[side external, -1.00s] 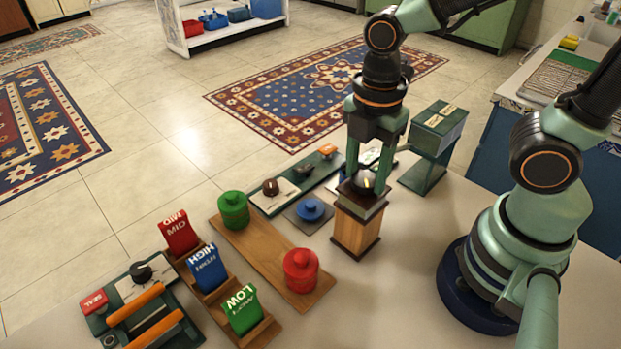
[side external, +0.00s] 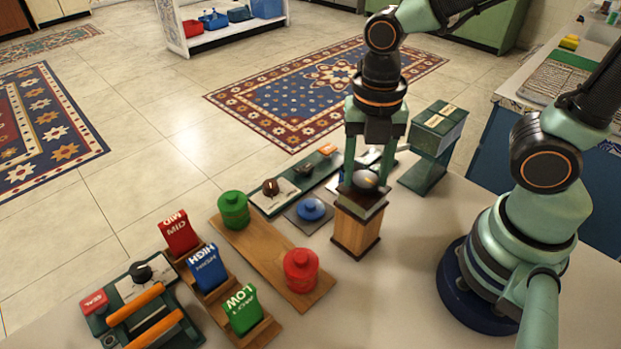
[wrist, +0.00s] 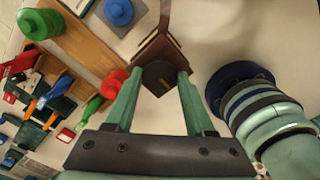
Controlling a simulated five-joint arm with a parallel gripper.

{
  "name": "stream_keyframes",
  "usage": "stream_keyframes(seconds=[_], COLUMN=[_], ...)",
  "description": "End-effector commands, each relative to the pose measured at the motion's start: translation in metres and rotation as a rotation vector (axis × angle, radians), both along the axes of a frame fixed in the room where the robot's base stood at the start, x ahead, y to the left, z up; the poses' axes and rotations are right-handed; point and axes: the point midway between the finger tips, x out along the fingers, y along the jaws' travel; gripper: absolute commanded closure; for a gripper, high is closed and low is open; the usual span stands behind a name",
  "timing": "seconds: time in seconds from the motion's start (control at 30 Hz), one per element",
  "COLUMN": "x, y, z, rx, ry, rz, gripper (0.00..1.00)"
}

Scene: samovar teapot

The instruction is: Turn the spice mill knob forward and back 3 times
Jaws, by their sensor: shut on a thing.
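The spice mill (side external: 356,228) is a wooden box with a dark top, standing upright on the table. Its round knob (side external: 366,180) sits on top, and in the wrist view the dark knob (wrist: 160,76) carries a small yellowish mark. My gripper (side external: 368,182) points straight down over the mill and is shut on the knob, with one green finger on each side. In the wrist view the fingers (wrist: 157,82) reach to both sides of the knob. The fingers partly cover the knob in the side view.
A green stand (side external: 436,135) is behind right. Bare table lies in front of the mill.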

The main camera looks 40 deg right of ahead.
Motion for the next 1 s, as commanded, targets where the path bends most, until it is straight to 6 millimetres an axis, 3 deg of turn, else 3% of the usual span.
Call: stream_keyframes(seconds=[0.53,0.57,0.6,0.63,1.0], x=[0.0002,0.0001,0.0001,0.0001,0.0003], y=[0.0001,0.0000,0.0001,0.0001,0.0001], z=[0.0011,0.0011,0.0010,0.0010,0.0033], rx=[0.000,0.000,0.000,0.000,0.001], ry=[0.000,0.000,0.000,0.000,-0.001], rz=[0.025,0.025,0.025,0.025,0.024], gripper=[1.00,0.38,0.23,0.16,0.16])
